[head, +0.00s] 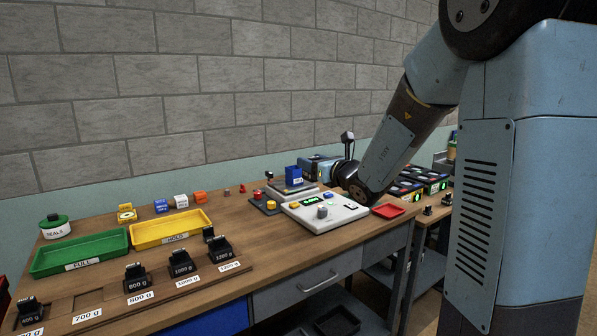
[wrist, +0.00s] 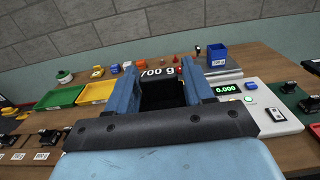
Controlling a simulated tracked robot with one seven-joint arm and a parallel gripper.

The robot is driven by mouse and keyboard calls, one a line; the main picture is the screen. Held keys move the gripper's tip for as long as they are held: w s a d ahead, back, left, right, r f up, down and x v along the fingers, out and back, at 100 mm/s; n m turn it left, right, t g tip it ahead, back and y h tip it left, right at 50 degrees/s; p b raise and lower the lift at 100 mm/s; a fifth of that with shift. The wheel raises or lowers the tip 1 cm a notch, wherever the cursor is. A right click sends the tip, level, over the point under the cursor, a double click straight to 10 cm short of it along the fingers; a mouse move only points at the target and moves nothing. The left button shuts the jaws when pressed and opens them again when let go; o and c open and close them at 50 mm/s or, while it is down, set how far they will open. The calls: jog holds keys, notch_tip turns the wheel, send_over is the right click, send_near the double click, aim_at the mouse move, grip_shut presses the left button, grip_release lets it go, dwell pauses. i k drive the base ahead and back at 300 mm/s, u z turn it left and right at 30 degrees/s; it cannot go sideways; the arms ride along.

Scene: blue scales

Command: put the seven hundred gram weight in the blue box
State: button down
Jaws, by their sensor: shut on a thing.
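The 700 g weight (wrist: 163,93) is black and sits between the two blue fingers of my gripper (wrist: 165,82) in the wrist view, its "700 g" label at the top. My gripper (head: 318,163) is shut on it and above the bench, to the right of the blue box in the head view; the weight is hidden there. The blue box (head: 293,175) stands on a small grey platform and also shows in the wrist view (wrist: 217,53), beyond and right of my gripper. Its inside cannot be made out.
A white scale (head: 325,211) with a green display stands in front; the display reads 0.000 in the wrist view. Green (head: 80,254) and yellow (head: 170,229) trays and several black weights lie left. The rack's 700 g place (head: 89,302) is empty. A red tray (head: 388,211) lies right.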

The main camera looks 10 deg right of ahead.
aim_at(294, 174)
jog(key=i, duration=1)
jog(key=u, duration=0.1)
